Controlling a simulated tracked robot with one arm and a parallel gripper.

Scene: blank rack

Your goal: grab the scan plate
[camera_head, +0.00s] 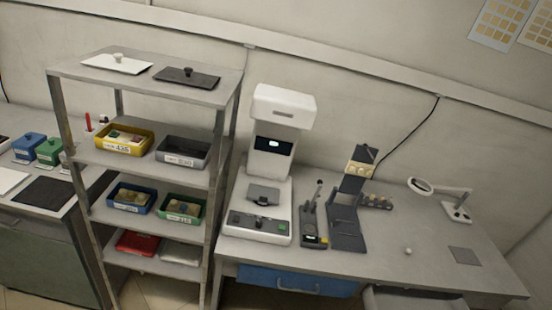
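I cannot tell for sure which thing is the scan plate. A small dark grey plate (263,194) rests on the bed of the white scanner-like machine (285,103) on the right bench. On top of the rack lie a white plate with a pale knob (117,65) and a dark plate with a black knob (187,77), side by side and apart. A flat grey square (465,255) lies near the right end of the bench. My gripper does not show in this view.
A blue drawer (298,283) is below. The bench's right front is mostly clear.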

